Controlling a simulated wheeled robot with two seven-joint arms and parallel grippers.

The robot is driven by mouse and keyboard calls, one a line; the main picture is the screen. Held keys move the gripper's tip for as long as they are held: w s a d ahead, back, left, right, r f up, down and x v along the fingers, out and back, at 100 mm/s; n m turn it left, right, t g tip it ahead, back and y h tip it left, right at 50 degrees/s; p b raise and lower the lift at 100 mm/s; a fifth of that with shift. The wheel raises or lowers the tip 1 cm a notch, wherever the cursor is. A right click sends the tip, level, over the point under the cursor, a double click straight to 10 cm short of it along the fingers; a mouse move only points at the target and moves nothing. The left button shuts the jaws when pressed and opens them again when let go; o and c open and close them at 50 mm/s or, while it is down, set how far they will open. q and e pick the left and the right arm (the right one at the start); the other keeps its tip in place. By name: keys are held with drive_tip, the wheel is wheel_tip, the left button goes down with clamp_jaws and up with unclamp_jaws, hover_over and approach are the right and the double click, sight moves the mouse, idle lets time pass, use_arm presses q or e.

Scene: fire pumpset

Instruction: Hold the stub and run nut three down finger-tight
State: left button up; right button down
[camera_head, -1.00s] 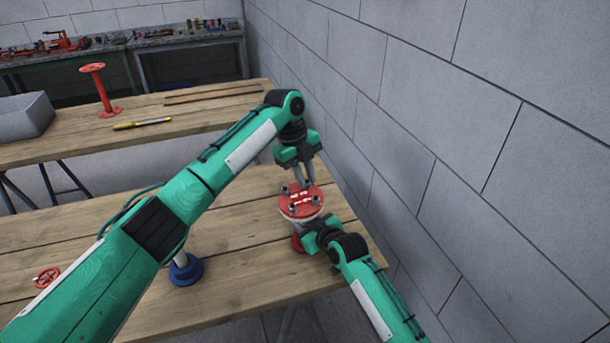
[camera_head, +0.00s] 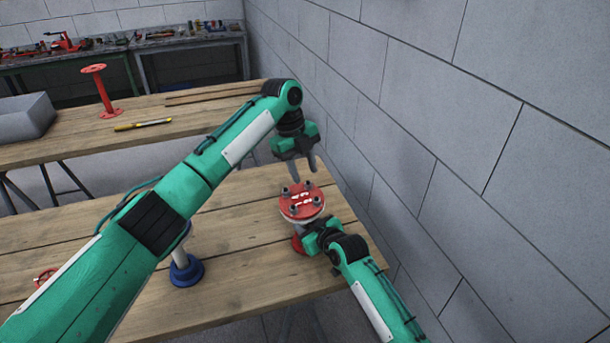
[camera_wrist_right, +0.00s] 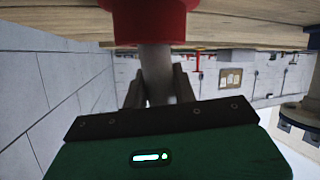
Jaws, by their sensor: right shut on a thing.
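The stub's red top flange (camera_head: 302,203) sits near the right end of the front table, with several dark nuts on studs around its face. My right gripper (camera_head: 316,236) is shut on the stub's pale pipe from the right. The wrist view shows the pipe (camera_wrist_right: 155,75) between its fingers, against a red flange (camera_wrist_right: 148,22). My left gripper (camera_head: 304,168) hangs above the flange's far side, fingers pointing down, apart and empty. It is clear of the nuts. Which nut is number three I cannot tell, nor how far each is run down.
A blue-based post (camera_head: 186,271) stands left of the stub, partly behind my left arm. A red handwheel (camera_head: 45,275) is partly hidden at the left. A grey block wall (camera_head: 420,150) runs close along the right. The back table holds a grey bin (camera_head: 27,118) and a red flanged stand (camera_head: 103,92).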

use_arm(q)
drive_tip(key=v, duration=0.9)
drive_tip(key=shift+r, duration=0.2)
drive_tip(key=shift+a, duration=0.1)
use_arm(e)
drive_tip(key=c, duration=1)
unclamp_jaws()
drive_tip(key=shift+c, duration=0.2)
drive_tip(key=shift+s, duration=0.1)
